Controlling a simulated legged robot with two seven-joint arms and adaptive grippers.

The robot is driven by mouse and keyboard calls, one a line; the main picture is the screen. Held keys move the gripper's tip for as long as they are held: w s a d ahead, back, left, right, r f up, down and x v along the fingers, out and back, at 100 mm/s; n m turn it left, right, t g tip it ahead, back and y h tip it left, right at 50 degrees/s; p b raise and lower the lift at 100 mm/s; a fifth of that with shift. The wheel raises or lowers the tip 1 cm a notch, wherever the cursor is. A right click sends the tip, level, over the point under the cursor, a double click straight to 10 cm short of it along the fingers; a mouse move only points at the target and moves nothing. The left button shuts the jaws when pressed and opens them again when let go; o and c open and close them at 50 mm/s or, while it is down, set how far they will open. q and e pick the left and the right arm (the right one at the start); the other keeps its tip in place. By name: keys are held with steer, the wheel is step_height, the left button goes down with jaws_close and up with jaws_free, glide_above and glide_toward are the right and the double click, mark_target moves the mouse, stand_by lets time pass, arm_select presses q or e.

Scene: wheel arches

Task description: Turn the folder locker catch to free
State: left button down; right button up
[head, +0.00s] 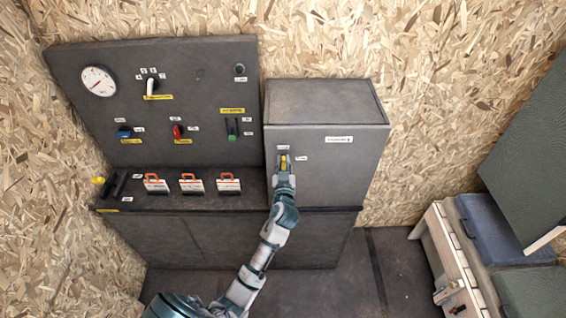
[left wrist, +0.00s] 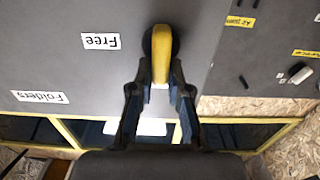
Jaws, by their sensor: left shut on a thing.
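The folder locker (head: 328,150) is a dark grey box standing on the right of the counter. Its catch is a yellow handle (head: 283,163) on a dark round base at the door's upper left; the catch also shows in the left wrist view (left wrist: 161,55). My left gripper (head: 284,178) reaches up to the catch from below. In the left wrist view its two fingers (left wrist: 160,88) are closed on either side of the yellow handle. My right gripper is not in view.
A grey panel (head: 215,105) with a gauge (head: 98,81), knobs and switches stands left of the locker. Several orange-handled clip-like items (head: 191,184) stand on the counter. A wooden bench with cushions (head: 480,232) is at the right.

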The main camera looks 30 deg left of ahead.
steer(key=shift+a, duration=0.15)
arm_select(q)
steer(key=m+p, duration=0.2)
steer(key=m, duration=0.4)
steer(key=d+f+m+p, duration=0.1)
steer(key=m+p, duration=0.1)
steer(key=m, duration=0.4)
steer(key=w+d+f+m+p, duration=0.1)
steer(key=m+p, duration=0.1)
steer(key=m, duration=0.3)
steer(key=shift+f+m, duration=0.2)
steer(key=shift+m, duration=0.2)
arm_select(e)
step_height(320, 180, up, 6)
arm_select(q)
steer(key=shift+f, duration=0.1)
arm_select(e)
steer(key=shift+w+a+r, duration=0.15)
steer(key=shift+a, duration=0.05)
arm_select(q)
steer(key=c, duration=1.3)
jaws_free()
steer(key=shift+o, duration=0.9)
steer(key=shift+w+a, duration=0.1)
steer(key=shift+w, duration=0.15)
